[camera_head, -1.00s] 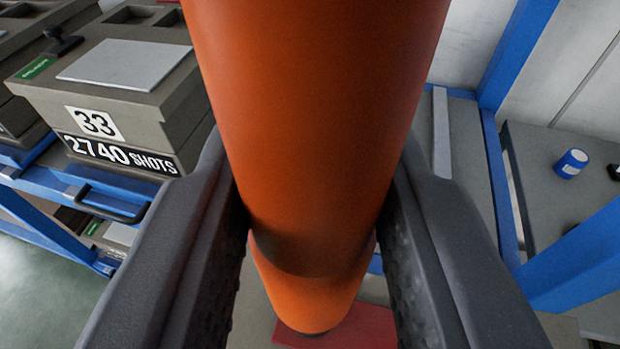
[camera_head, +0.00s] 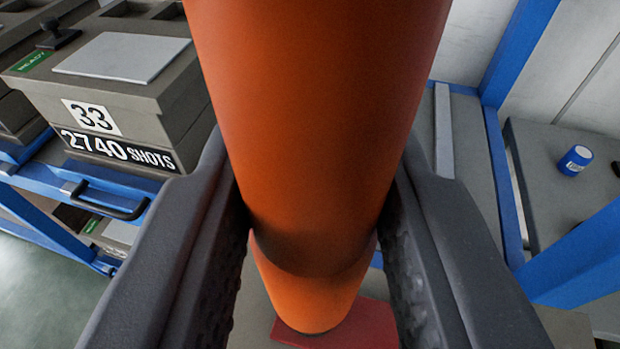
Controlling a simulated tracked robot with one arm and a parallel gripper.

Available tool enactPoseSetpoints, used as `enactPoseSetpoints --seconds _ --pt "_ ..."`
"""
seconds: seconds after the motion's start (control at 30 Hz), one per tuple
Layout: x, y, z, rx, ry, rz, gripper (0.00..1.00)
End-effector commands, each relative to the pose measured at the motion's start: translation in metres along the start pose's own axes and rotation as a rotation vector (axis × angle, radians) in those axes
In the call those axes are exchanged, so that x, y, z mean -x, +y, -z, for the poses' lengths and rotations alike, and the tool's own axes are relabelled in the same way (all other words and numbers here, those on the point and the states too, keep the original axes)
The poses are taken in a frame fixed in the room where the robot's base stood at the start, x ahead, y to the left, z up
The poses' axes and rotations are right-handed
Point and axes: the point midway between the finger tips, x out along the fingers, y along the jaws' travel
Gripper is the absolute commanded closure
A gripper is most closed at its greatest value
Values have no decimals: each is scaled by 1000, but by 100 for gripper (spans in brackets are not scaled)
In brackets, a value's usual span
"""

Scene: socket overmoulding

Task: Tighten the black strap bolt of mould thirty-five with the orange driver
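My gripper (camera_head: 318,240) is shut on the orange driver (camera_head: 315,120), a thick orange cylinder that fills the middle of the view. Its dark fingers press on both sides of it. The driver's lower end is narrower and lighter orange, and points down over a red flat piece (camera_head: 350,328). I cannot tell whether it touches that piece. Mould thirty-five and its black strap bolt are not seen. The driver hides much of the scene behind it.
A grey mould marked 33 and 2740 SHOTS (camera_head: 150,110) sits at left on a blue rack with a black handle (camera_head: 105,203). Blue frame posts (camera_head: 520,50) stand at right. A small blue can (camera_head: 574,160) stands on a grey surface (camera_head: 545,190) there.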

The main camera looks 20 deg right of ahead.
Motion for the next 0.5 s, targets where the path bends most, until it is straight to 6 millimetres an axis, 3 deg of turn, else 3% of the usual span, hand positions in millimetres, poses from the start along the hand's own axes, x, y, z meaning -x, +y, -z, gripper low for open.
enactPoseSetpoints --seconds 0.5 --pt "-1 0 -6 0 -1 0 100"
